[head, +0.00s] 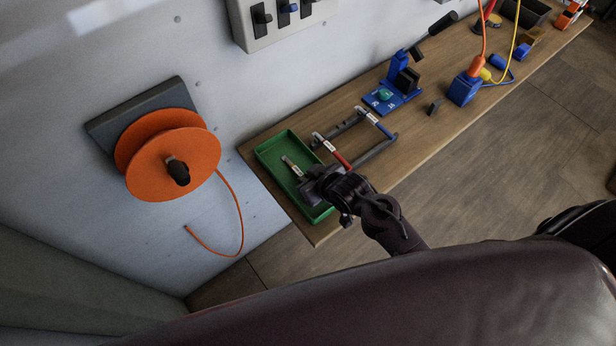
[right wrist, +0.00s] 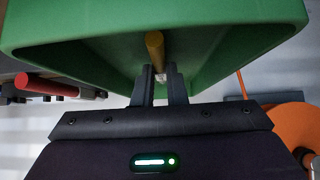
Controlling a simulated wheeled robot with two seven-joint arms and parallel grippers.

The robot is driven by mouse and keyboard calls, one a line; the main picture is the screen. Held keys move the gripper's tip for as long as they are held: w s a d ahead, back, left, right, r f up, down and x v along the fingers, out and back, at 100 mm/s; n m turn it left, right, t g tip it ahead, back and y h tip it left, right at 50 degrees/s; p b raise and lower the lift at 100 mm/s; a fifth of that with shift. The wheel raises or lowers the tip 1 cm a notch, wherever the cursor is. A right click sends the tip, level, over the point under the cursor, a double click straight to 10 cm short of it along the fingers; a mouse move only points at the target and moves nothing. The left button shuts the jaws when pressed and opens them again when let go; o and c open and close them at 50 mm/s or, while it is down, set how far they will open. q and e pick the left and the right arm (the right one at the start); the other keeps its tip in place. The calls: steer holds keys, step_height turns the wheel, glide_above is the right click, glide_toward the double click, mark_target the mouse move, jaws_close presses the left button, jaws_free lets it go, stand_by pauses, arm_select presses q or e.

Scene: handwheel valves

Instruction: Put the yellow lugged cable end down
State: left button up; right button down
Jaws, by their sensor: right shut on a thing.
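My right gripper (head: 306,186) is over the green tray (head: 268,153) at the near left end of the bench. In the right wrist view the two fingers (right wrist: 161,75) are shut on the yellow lugged cable end (right wrist: 155,42). Its yellow barrel points toward the tray (right wrist: 60,25), and a pale metal part shows between the fingers. In the head view a pale, labelled end (head: 291,165) sticks out from the gripper over the tray floor; I cannot tell whether it touches the floor. My left gripper is not in view.
A rack (head: 375,152) with red (head: 335,152) and blue (head: 378,124) cable ends stands right beside the tray. A blue fixture (head: 383,101) and a blue box (head: 464,89) are farther along the bench. An orange reel (head: 150,165) hangs on the wall at left.

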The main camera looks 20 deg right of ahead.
steer(key=c, duration=1.9)
jaws_free()
steer(key=shift+f, duration=0.15)
steer(key=o, duration=0.4)
steer(key=shift+o, duration=0.2)
steer(key=shift+r, duration=0.25)
steer(key=v, duration=1.2)
steer(key=shift+b, duration=0.45)
steer(key=shift+f, duration=0.1)
